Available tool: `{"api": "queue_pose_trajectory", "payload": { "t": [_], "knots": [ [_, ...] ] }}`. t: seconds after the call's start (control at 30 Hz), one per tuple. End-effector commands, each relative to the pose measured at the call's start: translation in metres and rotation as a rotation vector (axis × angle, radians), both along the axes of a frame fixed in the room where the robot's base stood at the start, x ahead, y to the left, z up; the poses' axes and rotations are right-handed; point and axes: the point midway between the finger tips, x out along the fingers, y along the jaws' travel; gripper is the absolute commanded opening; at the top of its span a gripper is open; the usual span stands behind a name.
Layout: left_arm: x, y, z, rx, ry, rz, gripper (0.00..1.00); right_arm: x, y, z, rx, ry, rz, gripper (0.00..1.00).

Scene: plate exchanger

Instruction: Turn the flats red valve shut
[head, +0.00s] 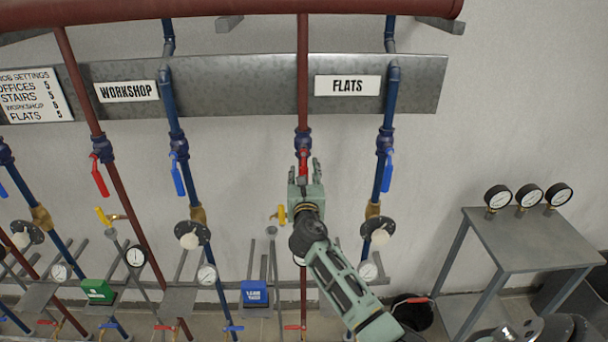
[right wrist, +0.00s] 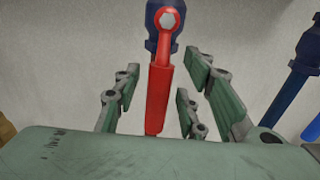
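The flats red valve (head: 303,160) sits on the red pipe left of the FLATS sign (head: 347,85). In the right wrist view its red lever (right wrist: 159,95) hangs straight down along the pipe from a pivot bolt. My right gripper (head: 304,172) is raised in front of it. In the right wrist view the open fingers (right wrist: 160,90) stand on either side of the lever, with a visible gap on each side. My left gripper is not in view.
A blue valve lever (head: 387,171) hangs on the blue pipe just to the right. A yellow lever (head: 281,214) is close to the left of my right wrist. A grey table (head: 530,240) with several gauges stands at the right. Bare wall lies between pipes.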

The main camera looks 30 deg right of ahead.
Motion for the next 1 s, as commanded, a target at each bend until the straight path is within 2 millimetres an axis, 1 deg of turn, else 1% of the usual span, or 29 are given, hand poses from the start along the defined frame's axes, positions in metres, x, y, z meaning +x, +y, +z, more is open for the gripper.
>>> {"api": "queue_pose_trajectory", "payload": {
  "t": [0.07,0.5,1.0],
  "knots": [
    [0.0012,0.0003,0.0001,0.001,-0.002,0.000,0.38,-0.0001,0.0002,-0.0002,0.000,0.000,0.000,0.38],
    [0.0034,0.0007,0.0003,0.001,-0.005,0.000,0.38,-0.0003,0.0004,-0.0005,0.001,0.001,0.000,0.00],
    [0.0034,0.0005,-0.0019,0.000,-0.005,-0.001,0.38,0.0018,0.0008,-0.0013,0.008,-0.004,0.000,0.00]
  ]
}}
